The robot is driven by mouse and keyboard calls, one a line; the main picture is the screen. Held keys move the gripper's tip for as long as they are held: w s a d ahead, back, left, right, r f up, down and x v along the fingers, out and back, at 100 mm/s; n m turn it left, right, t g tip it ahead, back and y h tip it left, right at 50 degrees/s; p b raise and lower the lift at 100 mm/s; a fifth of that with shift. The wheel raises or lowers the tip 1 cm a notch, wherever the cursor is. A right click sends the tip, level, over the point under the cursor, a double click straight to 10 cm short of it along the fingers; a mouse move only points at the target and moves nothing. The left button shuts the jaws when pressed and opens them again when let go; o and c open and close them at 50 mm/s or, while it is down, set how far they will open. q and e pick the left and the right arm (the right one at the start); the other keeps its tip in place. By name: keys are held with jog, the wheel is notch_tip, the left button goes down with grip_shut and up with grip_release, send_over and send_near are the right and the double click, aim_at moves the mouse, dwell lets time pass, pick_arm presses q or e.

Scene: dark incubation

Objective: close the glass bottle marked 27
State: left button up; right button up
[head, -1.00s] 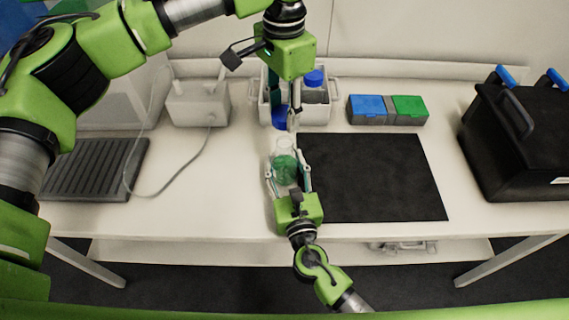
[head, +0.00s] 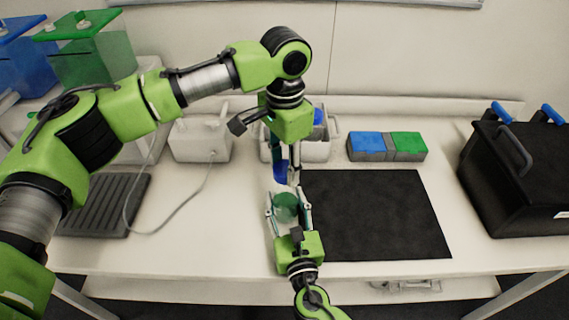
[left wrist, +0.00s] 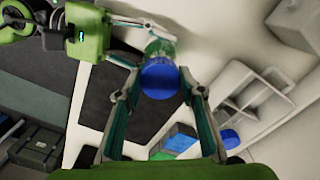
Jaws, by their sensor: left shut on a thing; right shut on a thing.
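The glass bottle (head: 286,208) with green liquid stands upright at the left edge of the black mat; no number is readable on it. My right gripper (head: 287,199) is shut around its body from the front. My left gripper (head: 287,174) points down and is shut on a blue cap (head: 281,172), just above the bottle's mouth. In the left wrist view the cap (left wrist: 160,80) lies between the fingers and covers the mouth, with the green bottle (left wrist: 161,47) behind it. I cannot tell whether cap and neck touch.
A pale rack (head: 318,150) with a blue-capped bottle (head: 318,118) stands behind my left gripper. Blue and green boxes (head: 387,147) are right of it. A black case (head: 515,185) stands far right. A grey ribbed tray (head: 105,205) and a cable are left. The black mat (head: 380,215) is clear.

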aim_at(285, 198)
pick_arm(q)
jog(key=shift+f, duration=0.9)
jog(key=shift+f, duration=0.55)
